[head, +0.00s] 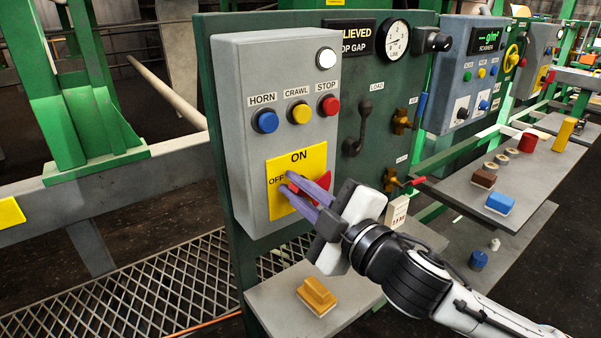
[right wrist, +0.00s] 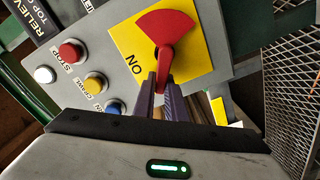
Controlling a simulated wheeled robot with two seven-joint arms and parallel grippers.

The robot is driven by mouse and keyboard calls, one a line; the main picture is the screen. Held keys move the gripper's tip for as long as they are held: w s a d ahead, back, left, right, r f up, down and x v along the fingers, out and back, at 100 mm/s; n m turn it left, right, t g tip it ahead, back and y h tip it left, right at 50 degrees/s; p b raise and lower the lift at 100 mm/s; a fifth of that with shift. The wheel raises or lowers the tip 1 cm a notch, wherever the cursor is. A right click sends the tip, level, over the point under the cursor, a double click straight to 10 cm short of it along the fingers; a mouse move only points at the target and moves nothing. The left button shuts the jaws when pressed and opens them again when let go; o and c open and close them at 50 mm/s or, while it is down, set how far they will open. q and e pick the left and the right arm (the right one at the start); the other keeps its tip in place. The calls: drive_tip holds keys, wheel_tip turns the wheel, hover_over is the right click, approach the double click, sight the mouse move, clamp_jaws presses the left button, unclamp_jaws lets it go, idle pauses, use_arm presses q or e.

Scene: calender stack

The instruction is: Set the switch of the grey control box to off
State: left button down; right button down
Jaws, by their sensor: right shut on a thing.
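The grey control box (head: 228,140) hangs on a dark green panel in the head view. Its yellow switch plate (head: 275,205) reads ON at the top and OFF at the left. The red switch (head: 325,180) is partly hidden by my gripper in the head view; the right wrist view shows its fan-shaped body and handle (right wrist: 164,58). The handle points away from the fan, toward the OFF side. My right gripper (head: 291,184) is shut on the handle's end, its purple fingers also in the right wrist view (right wrist: 162,84). My left gripper is not in view.
Above the switch are a blue HORN button (head: 265,121), a yellow CRAWL button (head: 300,113), a red STOP button (head: 329,105) and a white lamp (head: 326,58). A lever (head: 361,125) is to the right. An orange block (head: 317,296) lies on the shelf below.

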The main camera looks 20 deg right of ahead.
drive_tip(key=shift+s+a+f+n+p, duration=0.1)
drive_tip(key=shift+f+n+p, duration=0.35)
drive_tip(key=shift+n, duration=0.65)
drive_tip(key=shift+w+a+f+n+p, duration=0.1)
drive_tip(key=shift+f+n+p, duration=0.25)
drive_tip(key=shift+n, duration=0.75)
drive_tip(key=shift+s+a+f+n+p, duration=0.1)
drive_tip(key=shift+f+n+p, duration=0.35)
drive_tip(key=shift+n, duration=0.65)
drive_tip(key=c, duration=1.8)
unclamp_jaws()
drive_tip(key=shift+s, duration=0.1)
drive_tip(key=b+v, duration=0.2)
drive_tip(key=v, duration=0.8)
